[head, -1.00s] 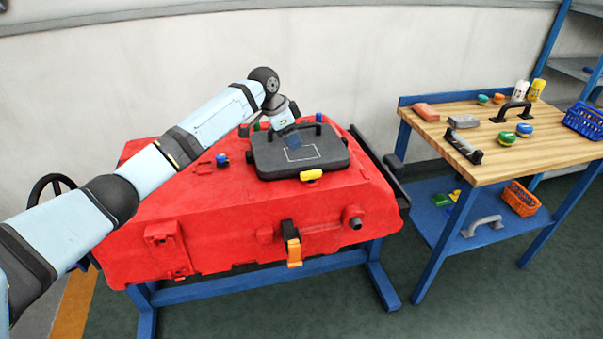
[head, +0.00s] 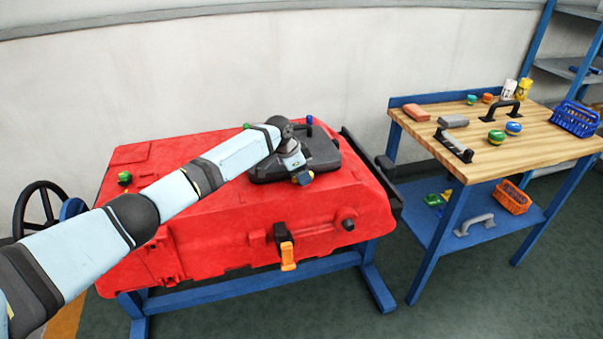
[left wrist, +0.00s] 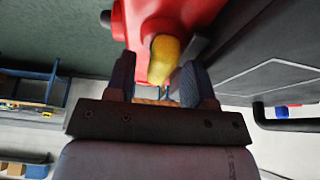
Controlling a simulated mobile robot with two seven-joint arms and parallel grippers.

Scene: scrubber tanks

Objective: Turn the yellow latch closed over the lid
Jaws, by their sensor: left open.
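The black lid (head: 325,152) sits on top of the red tank (head: 330,205), partly hidden by my left arm. My left gripper (head: 303,179) is at the lid's front edge, pointing down, and hides most of the yellow latch there. In the left wrist view the yellow latch (left wrist: 163,58) shows between the two fingers of my open left gripper (left wrist: 158,72). I cannot tell whether either finger touches it. The lid (left wrist: 275,65) fills the right side of that view. My right gripper is not in view.
An orange-handled clasp (head: 287,255) hangs on the tank's front. A handwheel (head: 38,208) stands at the left. To the right is a wooden-topped bench (head: 545,145) with knobs, handles and a blue basket (head: 574,118). The floor between tank and bench is clear.

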